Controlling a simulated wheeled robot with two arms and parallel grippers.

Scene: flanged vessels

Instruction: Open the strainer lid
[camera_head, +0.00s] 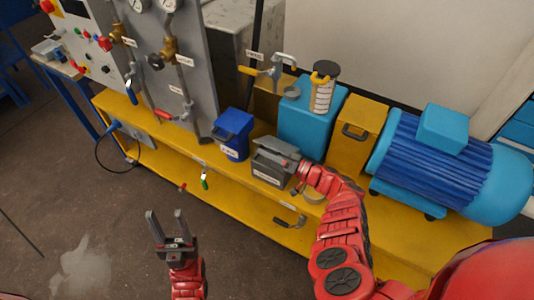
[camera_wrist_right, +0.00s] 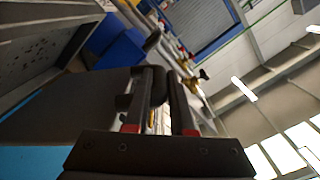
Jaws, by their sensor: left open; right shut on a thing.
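A grey box (camera_head: 268,171) with a white label too small to read stands on the yellow bench; it appears to be the strainer. Its darker lid (camera_head: 272,146) lies over the top, partly hidden by my gripper; I cannot tell if it is slightly raised. My right gripper (camera_head: 293,160) is at the lid's right side. In the right wrist view its fingers (camera_wrist_right: 165,100) are closed around a dark bar (camera_wrist_right: 159,86), seemingly the lid's handle. My left gripper (camera_head: 165,228) is open and empty, over the floor in front of the bench.
A blue box (camera_head: 233,134) stands just left of the grey one. A light-blue tank (camera_head: 309,122) stands behind, with a yellow box (camera_head: 358,133) and a blue motor (camera_head: 435,165) to the right. Valves and gauges are on the grey panel (camera_head: 205,75). The floor at front left is free.

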